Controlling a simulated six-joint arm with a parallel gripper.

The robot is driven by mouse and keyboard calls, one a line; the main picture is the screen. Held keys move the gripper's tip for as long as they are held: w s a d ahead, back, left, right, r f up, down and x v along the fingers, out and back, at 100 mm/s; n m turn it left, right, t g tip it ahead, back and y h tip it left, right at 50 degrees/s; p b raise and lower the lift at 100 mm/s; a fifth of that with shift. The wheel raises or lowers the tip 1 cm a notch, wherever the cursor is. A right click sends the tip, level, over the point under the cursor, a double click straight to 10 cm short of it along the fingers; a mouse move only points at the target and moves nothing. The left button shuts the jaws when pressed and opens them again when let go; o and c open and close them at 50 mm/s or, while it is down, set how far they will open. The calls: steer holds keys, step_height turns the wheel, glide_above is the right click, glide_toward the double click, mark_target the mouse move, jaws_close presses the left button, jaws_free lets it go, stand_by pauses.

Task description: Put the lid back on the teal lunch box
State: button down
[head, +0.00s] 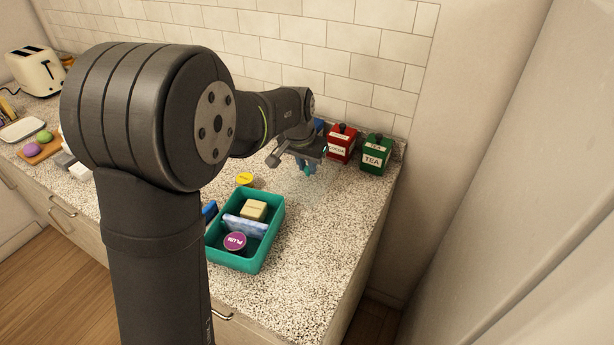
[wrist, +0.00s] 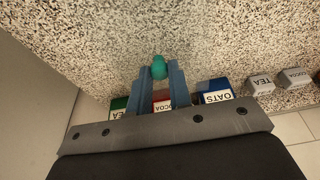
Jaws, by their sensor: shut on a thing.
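The teal lunch box (head: 272,228) stands uncovered near the counter's front edge in the head view. It holds a pale yellow block (head: 254,210), a bluish-white upright piece (head: 244,226) and a purple pot marked PLUM (head: 235,241). My gripper (head: 307,168) is behind and to the right of the box, in front of the canisters. In the wrist view its blue fingers (wrist: 160,80) are shut on a small teal knob (wrist: 159,68).
A red cocoa canister (head: 341,144) and a green tea canister (head: 375,154) stand by the back wall. A blue oats canister (wrist: 213,94) shows in the wrist view. A yellow pot (head: 244,180) sits behind the box. Counter right of the box is clear.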

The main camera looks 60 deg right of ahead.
mark_target(306, 169)
steer(key=v, duration=0.2)
steer(key=d+v, duration=0.1)
steer(key=v, duration=0.1)
steer(key=shift+r, duration=0.4)
steer(key=w+a+r+n, duration=0.1)
steer(key=w+a+r, duration=0.15)
steer(key=a, duration=0.75)
steer(key=w+a+r+n, duration=0.1)
steer(key=w+a, duration=0.2)
steer(key=a, duration=0.7)
steer(key=shift+t, duration=0.3)
steer(key=shift+s+a+f, duration=0.1)
steer(key=shift+a+f, duration=0.05)
steer(key=shift+f, duration=2.7)
steer(key=shift+f, duration=0.2)
steer(key=c, duration=0.8)
jaws_free()
steer(key=shift+o, duration=0.2)
